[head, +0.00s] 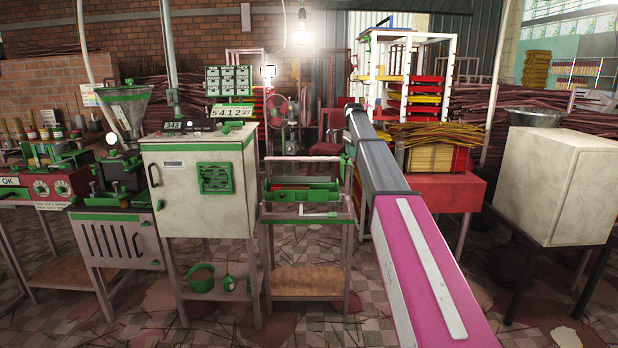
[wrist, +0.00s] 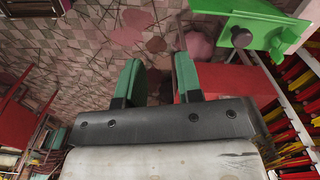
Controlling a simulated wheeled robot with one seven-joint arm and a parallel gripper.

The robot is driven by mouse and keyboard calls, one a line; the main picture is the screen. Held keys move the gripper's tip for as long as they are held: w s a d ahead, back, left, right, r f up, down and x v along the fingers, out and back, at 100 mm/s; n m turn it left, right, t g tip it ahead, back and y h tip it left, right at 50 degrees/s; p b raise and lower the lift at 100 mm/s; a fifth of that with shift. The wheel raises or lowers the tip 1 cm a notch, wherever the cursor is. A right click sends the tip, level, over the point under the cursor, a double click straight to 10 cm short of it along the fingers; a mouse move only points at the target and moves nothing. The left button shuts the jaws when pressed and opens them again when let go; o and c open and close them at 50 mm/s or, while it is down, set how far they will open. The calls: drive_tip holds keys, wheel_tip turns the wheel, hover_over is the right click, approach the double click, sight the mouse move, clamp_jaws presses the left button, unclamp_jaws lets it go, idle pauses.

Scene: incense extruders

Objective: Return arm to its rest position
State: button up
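My gripper (wrist: 158,75) shows in the wrist view with its two green fingers spread apart. Only the tiled floor shows between them, so it looks empty. In the head view my pink and grey arm reaches forward from the lower right towards the middle of the picture. Its far end is seen edge-on there, and the fingers cannot be made out.
A red table (head: 448,192) with bundled sticks stands right of my arm, before a white rack (head: 405,40). A beige cabinet (head: 557,185) is farther right. A machine cabinet (head: 185,205) and a green-trimmed stand (head: 306,282) are left. The wrist view shows a green part (wrist: 262,22) nearby.

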drive_tip(key=s+f+n, duration=1)
drive_tip(key=s+f, duration=2.2)
drive_tip(key=s, duration=0.2)
drive_tip(key=s+f+n, duration=0.2)
drive_tip(key=s+f, duration=0.1)
drive_tip(key=s, duration=0.5)
drive_tip(key=s+f+n, duration=0.3)
drive_tip(key=s, duration=0.5)
drive_tip(key=shift+f, duration=0.35)
